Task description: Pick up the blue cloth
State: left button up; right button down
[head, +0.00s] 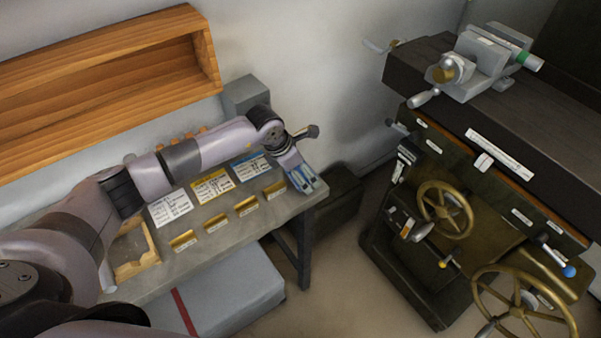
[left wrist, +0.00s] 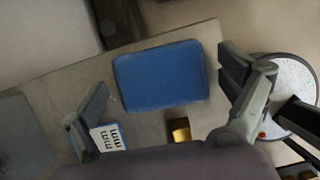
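The blue cloth (left wrist: 160,77) lies flat as a rounded rectangle on the grey table, near its edge, in the left wrist view. My left gripper (left wrist: 164,72) is open above it, one finger on each side of the cloth. No grip on the cloth shows. In the head view my left gripper (head: 304,180) points down at the right end of the table, and only bits of blue show around its fingers. My right gripper is not in view.
The table (head: 228,236) holds several brass holders (head: 246,206), printed cards (head: 212,187) and a wooden frame (head: 150,262). A grey block (head: 243,93) stands behind. A wooden shelf (head: 110,70) hangs above. A machine with a vise (head: 480,65) stands at right, across a floor gap.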

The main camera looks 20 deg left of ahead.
aim_at(300, 171)
pick_arm(q)
jog(key=c, duration=0.9)
jog(key=shift+c, duration=0.2)
notch_tip(300, 171, up, 20)
jog(key=b, duration=0.4)
jog(key=shift+b, duration=0.3)
jog(key=o, duration=0.4)
jog(key=c, duration=0.4)
